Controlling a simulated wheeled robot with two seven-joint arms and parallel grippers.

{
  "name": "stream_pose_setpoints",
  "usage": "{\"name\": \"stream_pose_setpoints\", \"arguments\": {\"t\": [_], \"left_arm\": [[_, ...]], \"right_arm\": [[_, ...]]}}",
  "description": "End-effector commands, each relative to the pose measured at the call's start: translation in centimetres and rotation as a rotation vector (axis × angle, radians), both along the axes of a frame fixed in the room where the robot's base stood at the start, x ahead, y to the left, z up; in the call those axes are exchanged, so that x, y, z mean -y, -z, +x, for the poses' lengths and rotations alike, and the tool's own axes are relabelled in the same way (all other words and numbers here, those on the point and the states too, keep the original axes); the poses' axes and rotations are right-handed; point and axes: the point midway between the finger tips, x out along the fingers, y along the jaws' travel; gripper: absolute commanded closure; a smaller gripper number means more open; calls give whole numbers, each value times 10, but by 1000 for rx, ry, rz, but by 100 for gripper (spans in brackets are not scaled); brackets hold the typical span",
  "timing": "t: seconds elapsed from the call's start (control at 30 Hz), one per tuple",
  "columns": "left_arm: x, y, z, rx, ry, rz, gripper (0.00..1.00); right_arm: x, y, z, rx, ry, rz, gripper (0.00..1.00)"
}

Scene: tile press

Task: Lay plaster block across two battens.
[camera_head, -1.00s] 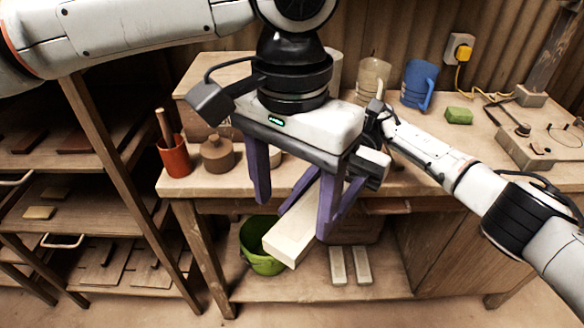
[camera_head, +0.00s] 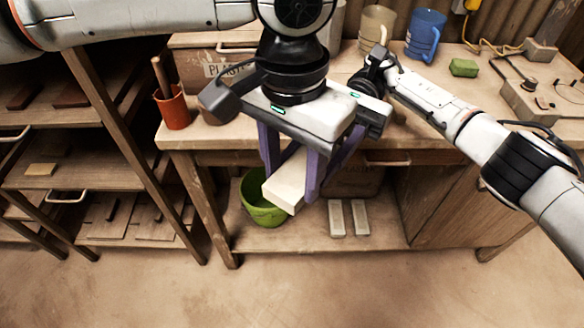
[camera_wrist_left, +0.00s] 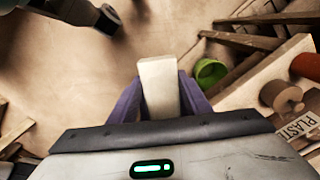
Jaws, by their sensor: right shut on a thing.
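The plaster block (camera_head: 284,193), a long cream bar, hangs above the lower shelf, its near end pointing toward me. It also shows in the left wrist view (camera_wrist_left: 159,90), between my left gripper's purple fingers. My left gripper (camera_head: 292,183) reaches down around the block; its fingers lie close along both sides, and I cannot tell whether they press on it. My right gripper (camera_head: 338,165) is just behind and to the right, shut on the block; its grip is largely hidden by the left gripper. Two pale battens (camera_head: 337,218) (camera_head: 360,217) lie side by side on the lower shelf.
The lower shelf (camera_head: 390,236) has bare room around the battens. A green bucket (camera_head: 262,212) stands left of them, close under the block. The bench top (camera_head: 440,115) overhangs the shelf. An orange pot (camera_head: 173,110), mugs and a green sponge (camera_head: 463,67) stand on it.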

Motion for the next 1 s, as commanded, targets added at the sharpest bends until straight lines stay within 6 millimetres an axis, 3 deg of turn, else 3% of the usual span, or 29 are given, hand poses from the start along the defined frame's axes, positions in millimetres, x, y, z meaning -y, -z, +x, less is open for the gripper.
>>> {"name": "stream_pose_setpoints", "arguments": {"t": [0.03, 0.07, 0.17, 0.57, 1.0], "left_arm": [[0, 0, 0, 1, 0, 2, 86], [0, -1, 1, 2, -1, -1, 88], [0, -1, 1, 2, -1, -1, 88], [0, -1, 1, 2, -1, -1, 88], [0, -1, 1, 2, 0, -1, 88]], "right_arm": [[0, -1, 0, 0, -2, 1, 88], [0, -1, 0, 0, -2, 1, 53], [0, -1, 0, 0, -2, 1, 36], [0, -8, 0, 1, -1, 1, 34], [0, -85, 0, 3, -2, 2, 34]]}}
